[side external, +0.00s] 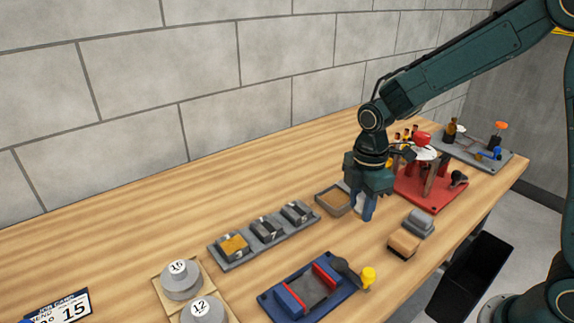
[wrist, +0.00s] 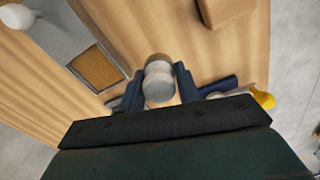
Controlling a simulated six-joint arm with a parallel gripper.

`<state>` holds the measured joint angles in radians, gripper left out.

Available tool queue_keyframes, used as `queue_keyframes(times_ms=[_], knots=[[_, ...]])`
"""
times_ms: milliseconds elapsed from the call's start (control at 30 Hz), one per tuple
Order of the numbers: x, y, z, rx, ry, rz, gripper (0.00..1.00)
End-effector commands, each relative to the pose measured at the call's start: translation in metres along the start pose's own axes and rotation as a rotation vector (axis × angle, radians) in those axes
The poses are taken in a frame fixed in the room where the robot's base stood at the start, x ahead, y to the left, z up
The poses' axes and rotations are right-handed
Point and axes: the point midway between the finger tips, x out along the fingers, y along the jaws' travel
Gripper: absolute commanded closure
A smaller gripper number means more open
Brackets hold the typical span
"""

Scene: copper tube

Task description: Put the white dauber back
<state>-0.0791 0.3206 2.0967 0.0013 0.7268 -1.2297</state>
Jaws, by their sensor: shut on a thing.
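My gripper (wrist: 160,88) is shut on the white dauber (wrist: 158,82), a short pale cylinder with a rounded brownish end, seen between the two fingers in the wrist view. In the side view my gripper (side external: 362,208) points down over the bench, just right of a shallow tan-filled tray (side external: 335,201). There the fingers and wrist mostly hide the dauber. Only a pale patch shows beside the fingers, and I cannot tell whether the dauber touches the bench.
A blue vise (side external: 310,287) with red jaws stands in front. A grey block (side external: 419,222) and tan block (side external: 404,243) lie to the right. A red stand (side external: 430,192) and grey tray (side external: 478,150) with bottles stand behind.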

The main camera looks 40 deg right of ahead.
Motion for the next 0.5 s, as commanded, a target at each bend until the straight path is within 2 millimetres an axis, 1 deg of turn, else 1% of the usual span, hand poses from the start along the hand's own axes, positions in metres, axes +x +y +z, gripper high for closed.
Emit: queue_keyframes(times_ms=[67, 333, 500], knots=[[0.004, 0.000, 0.000, 0.000, 0.000, 0.001, 0.86], [0.009, 0.000, 0.000, 0.000, 0.000, 0.000, 0.86], [0.026, 0.000, 0.000, 0.000, -0.001, -0.002, 0.86]])
